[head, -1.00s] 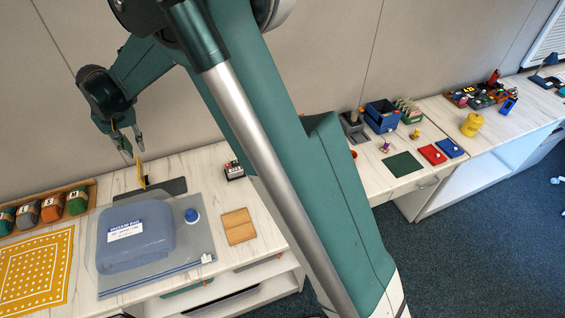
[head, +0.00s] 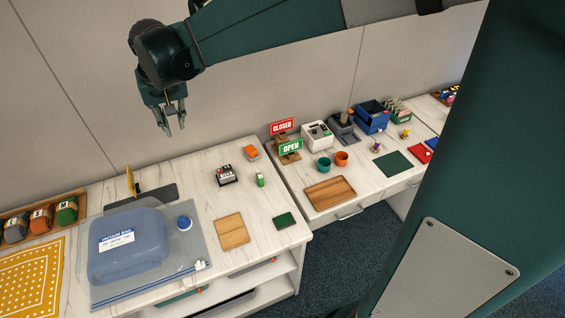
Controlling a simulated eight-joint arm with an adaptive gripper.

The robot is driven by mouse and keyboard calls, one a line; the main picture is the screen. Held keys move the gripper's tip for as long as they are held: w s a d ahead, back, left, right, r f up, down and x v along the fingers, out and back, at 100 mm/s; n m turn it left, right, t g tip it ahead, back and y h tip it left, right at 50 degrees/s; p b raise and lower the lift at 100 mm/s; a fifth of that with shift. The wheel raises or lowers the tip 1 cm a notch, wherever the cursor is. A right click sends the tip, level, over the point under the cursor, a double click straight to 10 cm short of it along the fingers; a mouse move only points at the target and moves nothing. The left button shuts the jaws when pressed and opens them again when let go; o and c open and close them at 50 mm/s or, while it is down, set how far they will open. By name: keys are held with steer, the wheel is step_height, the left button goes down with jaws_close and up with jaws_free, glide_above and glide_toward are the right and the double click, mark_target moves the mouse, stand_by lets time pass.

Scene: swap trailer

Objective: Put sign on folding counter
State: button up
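Two small signs stand on wooden bases at the back of the right-hand counter: a red "CLOSED" sign (head: 282,126) and a green "OPEN" sign (head: 291,148). The left-hand counter (head: 192,282) has a pale wood-grain top; I cannot tell for sure which counter is the folding counter. A thin yellow upright piece (head: 130,180) stands near a dark flat plate (head: 150,197) on the left-hand counter. My gripper (head: 175,130) is in the air above the back of the left-hand counter, left of both signs. Its fingers are apart with nothing between them.
A blue vacuum bag (head: 130,255) lies on a grey mat, beside a yellow patterned cloth (head: 28,280). A wooden board (head: 232,231) lies nearby. Teal (head: 323,164) and orange (head: 341,158) cups and a wooden tray (head: 330,193) sit near the signs. A gap separates the counters.

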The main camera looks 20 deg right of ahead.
steer(key=s+d+r+t, duration=0.1)
steer(key=s+d+r, duration=0.3)
steer(key=s+d, duration=1)
steer(key=s+d+f+t, duration=0.1)
steer(key=s+d+f, duration=0.1)
steer(key=s+d, duration=0.2)
steer(key=s+d+f+t, duration=0.1)
steer(key=s+d, duration=0.4)
steer(key=s, duration=0.6)
steer(key=shift+s+f+h, duration=0.3)
steer(key=shift+f+h, duration=0.1)
steer(key=shift+f, duration=0.4)
step_height(320, 180, down, 21)
steer(key=b, duration=2.1)
steer(key=shift+f, duration=0.2)
